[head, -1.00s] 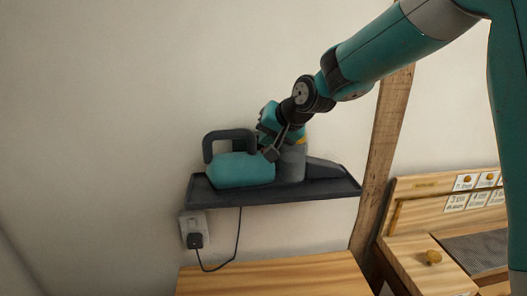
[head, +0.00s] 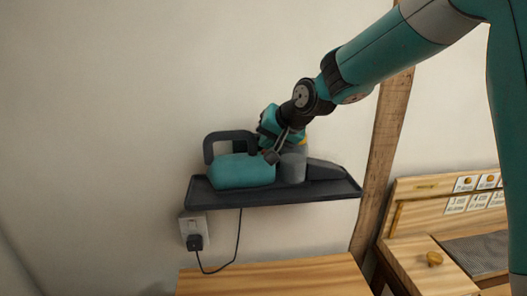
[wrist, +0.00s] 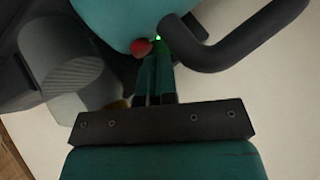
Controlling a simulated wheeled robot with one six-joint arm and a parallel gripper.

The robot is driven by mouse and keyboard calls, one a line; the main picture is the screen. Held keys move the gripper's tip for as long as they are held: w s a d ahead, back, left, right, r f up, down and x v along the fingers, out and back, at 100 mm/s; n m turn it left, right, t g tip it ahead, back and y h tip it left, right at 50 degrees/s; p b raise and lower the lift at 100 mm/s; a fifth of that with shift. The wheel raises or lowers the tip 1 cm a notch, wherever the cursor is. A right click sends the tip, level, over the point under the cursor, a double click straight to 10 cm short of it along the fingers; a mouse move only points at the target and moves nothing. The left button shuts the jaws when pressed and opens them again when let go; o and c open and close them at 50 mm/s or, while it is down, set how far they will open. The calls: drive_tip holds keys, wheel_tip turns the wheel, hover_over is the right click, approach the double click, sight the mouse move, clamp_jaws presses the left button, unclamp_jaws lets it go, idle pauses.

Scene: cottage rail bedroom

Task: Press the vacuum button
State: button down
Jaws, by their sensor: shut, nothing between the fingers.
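The handheld vacuum, with a teal body (head: 240,171), a dark handle (head: 226,137) and a grey cup (head: 293,163), lies on a dark wall shelf. In the wrist view the teal body (wrist: 115,18) is at the top with the dark handle (wrist: 235,50) to the right. A red button (wrist: 141,46) shows on the body, and a small green light (wrist: 157,38) glows beside it. My gripper (head: 270,156) is shut and empty, at the vacuum between handle and cup. In the wrist view its fingertips (wrist: 158,58) are right by the red button; I cannot tell whether they touch it.
The black shelf (head: 275,195) has a raised rim. A wall socket with a plug (head: 195,242) and cord is below it. A wooden top (head: 270,276) lies below. A wooden post (head: 385,150) and a wooden desk (head: 410,262) stand to the right.

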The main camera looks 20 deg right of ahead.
drive_tip(key=shift+w+d+r+p, duration=0.1)
drive_tip(key=shift+d+r+p, duration=0.15)
drive_tip(key=shift+p, duration=0.1)
drive_tip(key=shift+r+p, duration=0.4)
drive_tip(key=shift+r, duration=0.15)
wheel_tip(320, 180, up, 5)
drive_tip(key=p, duration=0.3)
drive_tip(key=shift+a+r+p, duration=0.1)
drive_tip(key=shift+p, duration=0.3)
idle(1.5)
wheel_tip(320, 180, up, 3)
drive_tip(key=shift+r+p, duration=0.15)
drive_tip(key=shift+p, duration=0.5)
